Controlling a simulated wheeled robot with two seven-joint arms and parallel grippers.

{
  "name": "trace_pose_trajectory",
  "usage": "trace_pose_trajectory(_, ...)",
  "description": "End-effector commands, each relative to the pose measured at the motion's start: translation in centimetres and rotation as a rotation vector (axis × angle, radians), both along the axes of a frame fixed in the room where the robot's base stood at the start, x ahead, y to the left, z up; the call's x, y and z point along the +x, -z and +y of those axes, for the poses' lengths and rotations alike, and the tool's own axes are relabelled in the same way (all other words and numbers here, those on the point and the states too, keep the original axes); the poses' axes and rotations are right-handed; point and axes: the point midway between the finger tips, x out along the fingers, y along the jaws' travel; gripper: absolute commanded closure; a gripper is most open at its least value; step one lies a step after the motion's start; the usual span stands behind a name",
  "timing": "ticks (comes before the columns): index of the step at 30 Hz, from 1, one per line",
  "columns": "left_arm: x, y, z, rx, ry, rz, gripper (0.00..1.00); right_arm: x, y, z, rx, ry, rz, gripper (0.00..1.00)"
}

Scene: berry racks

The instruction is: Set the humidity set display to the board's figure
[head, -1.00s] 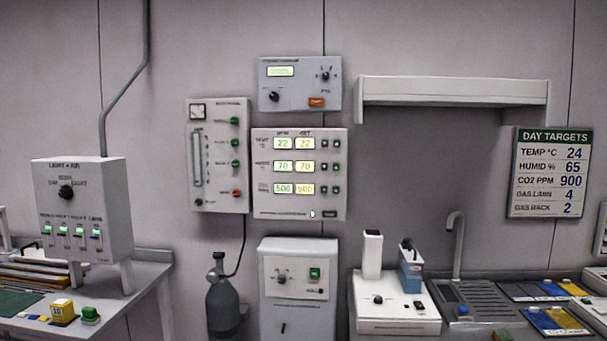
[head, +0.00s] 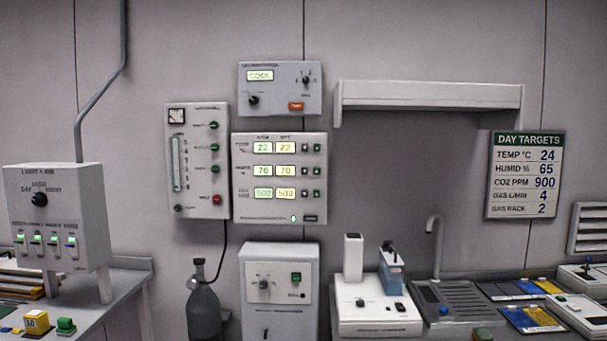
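The climate panel (head: 280,205) hangs on the wall at the centre, with three rows of paired displays. Its humidity set display (head: 285,171) is the yellowish right one in the middle row and appears to read 70. The humidity reading beside it (head: 263,172) also appears to read 70. Small buttons (head: 311,171) sit to the right of that row. The DAY TARGETS board (head: 525,174) on the right wall shows HUMID % 65, TEMP 24, CO2 PPM 900, GAS L/MIN 4 and GAS RACK 2. Neither of my grippers is in view.
A gas panel (head: 197,190) hangs left of the climate panel, and a box with a lit display (head: 279,88) above it. A white shelf (head: 430,95) juts from the wall. A grey cylinder (head: 203,312) and a white cabinet (head: 279,255) stand below.

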Motion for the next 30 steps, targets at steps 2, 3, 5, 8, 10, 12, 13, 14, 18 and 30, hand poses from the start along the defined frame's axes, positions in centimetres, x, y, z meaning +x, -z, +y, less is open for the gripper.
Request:
trace_pose_trajectory(2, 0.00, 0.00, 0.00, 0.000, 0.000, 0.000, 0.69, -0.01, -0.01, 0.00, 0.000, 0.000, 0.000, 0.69)
trace_pose_trajectory(3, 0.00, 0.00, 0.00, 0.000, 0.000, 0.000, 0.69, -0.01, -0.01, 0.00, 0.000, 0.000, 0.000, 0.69)
trace_pose_trajectory(5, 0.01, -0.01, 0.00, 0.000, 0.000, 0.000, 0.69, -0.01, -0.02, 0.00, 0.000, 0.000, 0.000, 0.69)
trace_pose_trajectory(8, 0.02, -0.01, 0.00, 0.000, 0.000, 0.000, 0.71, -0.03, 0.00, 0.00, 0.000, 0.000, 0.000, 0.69)
trace_pose_trajectory(10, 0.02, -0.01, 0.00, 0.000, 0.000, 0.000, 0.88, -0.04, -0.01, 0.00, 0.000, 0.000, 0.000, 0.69)
trace_pose_trajectory(12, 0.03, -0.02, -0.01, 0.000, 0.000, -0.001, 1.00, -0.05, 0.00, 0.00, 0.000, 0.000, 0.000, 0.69)
trace_pose_trajectory(13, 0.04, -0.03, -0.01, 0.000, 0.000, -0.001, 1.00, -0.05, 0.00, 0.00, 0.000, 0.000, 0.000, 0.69)
trace_pose_trajectory(14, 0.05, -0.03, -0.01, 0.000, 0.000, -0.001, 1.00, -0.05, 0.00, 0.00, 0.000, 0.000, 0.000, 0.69)
trace_pose_trajectory(18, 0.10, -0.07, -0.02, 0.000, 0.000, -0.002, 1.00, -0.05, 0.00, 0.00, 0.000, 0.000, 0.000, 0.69)
trace_pose_trajectory(30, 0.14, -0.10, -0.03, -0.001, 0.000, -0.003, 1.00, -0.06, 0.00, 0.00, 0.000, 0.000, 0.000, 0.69)
